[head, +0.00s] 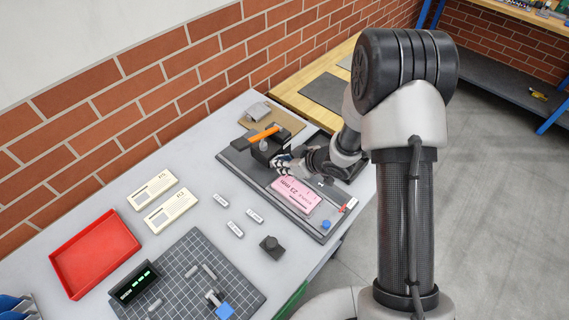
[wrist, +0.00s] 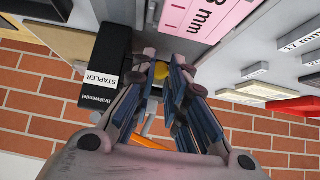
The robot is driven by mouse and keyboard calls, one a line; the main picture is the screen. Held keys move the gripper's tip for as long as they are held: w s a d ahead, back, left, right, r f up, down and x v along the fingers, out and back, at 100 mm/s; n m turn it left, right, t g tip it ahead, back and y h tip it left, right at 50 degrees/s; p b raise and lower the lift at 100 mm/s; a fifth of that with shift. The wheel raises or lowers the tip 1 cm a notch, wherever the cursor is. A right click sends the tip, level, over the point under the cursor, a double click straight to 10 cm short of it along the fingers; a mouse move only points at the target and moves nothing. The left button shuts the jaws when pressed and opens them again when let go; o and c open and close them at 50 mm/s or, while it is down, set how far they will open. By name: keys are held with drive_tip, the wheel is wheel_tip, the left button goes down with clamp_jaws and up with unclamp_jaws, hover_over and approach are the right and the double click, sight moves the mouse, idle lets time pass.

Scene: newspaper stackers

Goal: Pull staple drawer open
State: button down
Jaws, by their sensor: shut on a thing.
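The black stapler (head: 264,149) stands on a dark grey board at the far side of the table, with an orange lever on top. In the wrist view its dark body (wrist: 108,55) carries a white STAPLER label. My gripper (head: 283,163) is at the near right side of the stapler.
A pink block (head: 297,193) lies on the dark board (head: 246,170) near my gripper. Cream cards (head: 170,213), small labelled blocks (head: 235,229), a black knob (head: 271,244), a red tray (head: 93,258) and a gridded mat (head: 190,260) lie to the left and front. A brick wall rises behind.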

drive_tip(key=shift+d, duration=0.1)
drive_tip(key=s+d+p, duration=0.1)
drive_tip(key=s+d, duration=0.3)
drive_tip(key=shift+s+d, duration=0.2)
drive_tip(key=c, duration=1.5)
unclamp_jaws()
drive_tip(key=shift+c, duration=0.2)
drive_tip(key=v, duration=1.2)
